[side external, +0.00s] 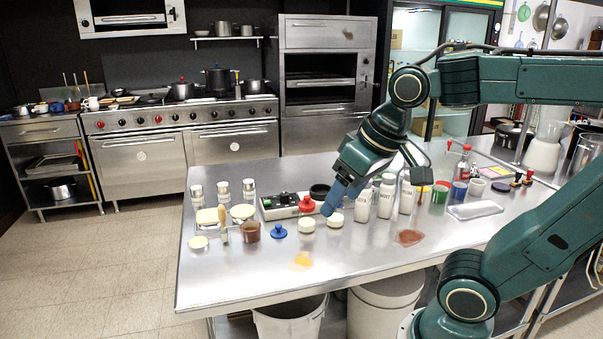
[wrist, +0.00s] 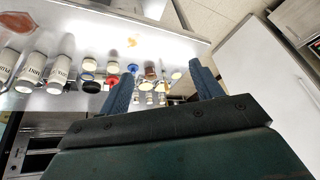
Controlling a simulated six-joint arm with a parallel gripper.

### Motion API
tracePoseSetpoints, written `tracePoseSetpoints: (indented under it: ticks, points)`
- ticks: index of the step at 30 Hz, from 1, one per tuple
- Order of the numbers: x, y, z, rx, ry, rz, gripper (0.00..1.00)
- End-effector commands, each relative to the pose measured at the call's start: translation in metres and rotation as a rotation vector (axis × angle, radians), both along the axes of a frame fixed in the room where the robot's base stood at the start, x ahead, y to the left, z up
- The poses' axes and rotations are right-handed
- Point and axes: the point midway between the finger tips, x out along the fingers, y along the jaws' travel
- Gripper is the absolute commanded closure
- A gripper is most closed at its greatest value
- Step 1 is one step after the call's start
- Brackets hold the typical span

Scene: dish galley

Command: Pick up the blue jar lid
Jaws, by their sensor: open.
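The blue jar lid (side external: 279,231) lies on the steel table with its knob up, near the table's left part. A small blue spot in the wrist view (wrist: 133,68) looks like the same lid, seen between and beyond the fingers. My gripper (side external: 333,205) has blue fingers and is tilted down to the left, above and to the right of the lid. In the wrist view the fingers (wrist: 158,70) are spread apart with nothing held between them. The lid is clear of the gripper.
A red lid (side external: 307,204) and two cream jars (side external: 307,225) (side external: 335,219) stand between lid and gripper or close by. A brown jar (side external: 250,232) is left of the lid. White bottles (side external: 385,196) stand right of the gripper. The table front is mostly clear, with an orange patch (side external: 301,260).

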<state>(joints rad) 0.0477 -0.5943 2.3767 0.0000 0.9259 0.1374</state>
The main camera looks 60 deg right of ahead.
Motion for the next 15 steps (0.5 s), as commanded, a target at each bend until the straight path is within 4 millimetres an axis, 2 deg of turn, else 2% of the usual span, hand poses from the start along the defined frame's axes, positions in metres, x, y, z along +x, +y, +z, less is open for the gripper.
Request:
tracePoseSetpoints:
  ticks: [7, 15]
  points:
    - [0.048, -0.018, 0.01, 0.068, 0.067, -0.209, 0.35]
    - [0.101, -0.044, 0.008, 0.136, 0.134, -0.443, 0.35]
